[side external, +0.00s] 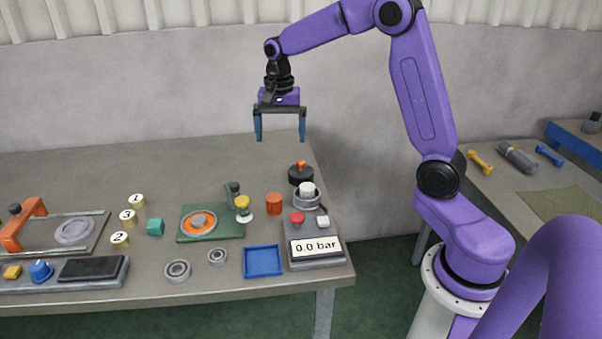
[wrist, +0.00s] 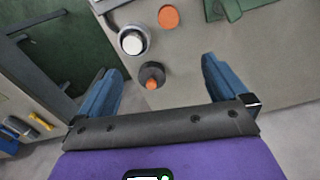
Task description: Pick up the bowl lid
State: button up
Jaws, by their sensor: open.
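The bowl lid appears to be the dark round disc with an orange knob (side external: 300,175), lying on the table near its right edge. It also shows in the wrist view, between my fingers (wrist: 152,77).
An orange cylinder (side external: 274,204) stands left of the bowl. The gauge unit (side external: 318,263) reads 0.0 bar. A blue tray (side external: 262,261), a green fixture (side external: 211,234) and several small parts lie further left. The table's back area (side external: 150,165) is clear.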

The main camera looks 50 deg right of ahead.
jog(key=w+d+f+m, duration=0.2)
jog(key=w+d+m, duration=0.2)
jog(key=d+m, duration=0.55)
jog(key=n, duration=0.3)
send_near(301, 161)
jog(key=shift+m, duration=0.25)
jog(key=f, duration=0.6)
jog(key=shift+a+f, duration=0.25)
jog(key=shift+f, duration=0.15)
jog(key=shift+d+f, duration=0.15)
jog(key=shift+f, duration=1.15)
jog(key=shift+d+f, duration=0.15)
jog(key=shift+f, duration=1.15)
jog(key=c, duration=0.7)
